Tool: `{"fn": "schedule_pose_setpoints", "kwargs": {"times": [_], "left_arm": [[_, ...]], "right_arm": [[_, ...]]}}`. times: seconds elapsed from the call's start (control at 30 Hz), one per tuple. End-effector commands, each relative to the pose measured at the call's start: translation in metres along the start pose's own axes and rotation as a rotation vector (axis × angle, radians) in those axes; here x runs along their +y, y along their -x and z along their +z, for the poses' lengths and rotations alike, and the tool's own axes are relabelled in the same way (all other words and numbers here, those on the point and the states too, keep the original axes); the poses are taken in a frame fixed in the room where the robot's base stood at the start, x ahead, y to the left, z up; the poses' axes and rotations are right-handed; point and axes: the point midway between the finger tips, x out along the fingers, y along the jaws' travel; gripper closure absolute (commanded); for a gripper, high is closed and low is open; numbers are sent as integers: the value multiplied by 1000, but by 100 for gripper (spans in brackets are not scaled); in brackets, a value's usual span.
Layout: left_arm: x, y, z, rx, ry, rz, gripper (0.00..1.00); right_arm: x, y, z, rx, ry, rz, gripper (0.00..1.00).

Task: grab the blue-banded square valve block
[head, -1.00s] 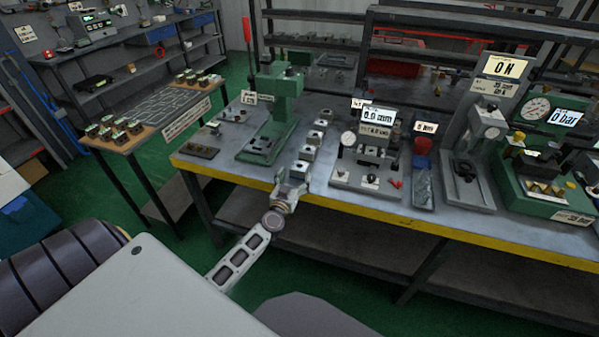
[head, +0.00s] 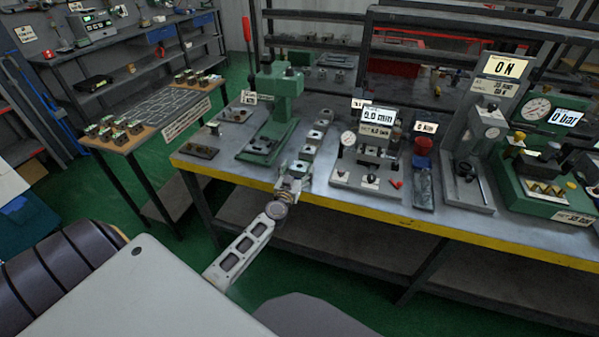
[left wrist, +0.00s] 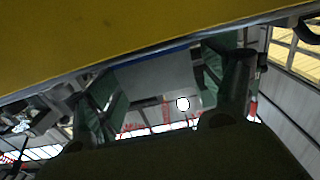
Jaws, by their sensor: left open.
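Several small grey valve blocks stand in a row on the bench, running from the back block (head: 321,124) toward the front edge; a middle one (head: 308,152) is plain to see. At this size I cannot tell which block is square or carries a blue band. My left gripper (head: 292,183) is at the yellow front edge, at the near end of the row, and covers part of it. In the left wrist view its two fingers (left wrist: 170,90) stand apart. A grey surface with a thin blue line shows between them; I cannot tell what it is. My right gripper is out of view.
The bench's yellow edge (head: 390,216) also fills the top of the left wrist view (left wrist: 110,40). A green press (head: 272,115) stands left of the row, and a gauge stand (head: 368,150) right of it. A side table (head: 165,105) at left holds more blocks.

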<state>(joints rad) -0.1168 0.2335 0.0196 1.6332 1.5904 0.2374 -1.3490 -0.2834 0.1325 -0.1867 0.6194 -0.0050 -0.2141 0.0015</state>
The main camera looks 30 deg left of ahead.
Motion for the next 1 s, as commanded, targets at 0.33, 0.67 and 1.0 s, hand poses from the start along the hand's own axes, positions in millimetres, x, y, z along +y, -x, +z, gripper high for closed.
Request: {"fn": "schedule_pose_setpoints", "kwargs": {"times": [0.33,0.67,1.0], "left_arm": [[0,-19,1,0,-1,1,18],[0,-19,0,0,-1,1,18],[0,-19,0,0,-1,1,44]], "right_arm": [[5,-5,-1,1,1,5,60],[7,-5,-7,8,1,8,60],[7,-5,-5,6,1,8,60]]}}
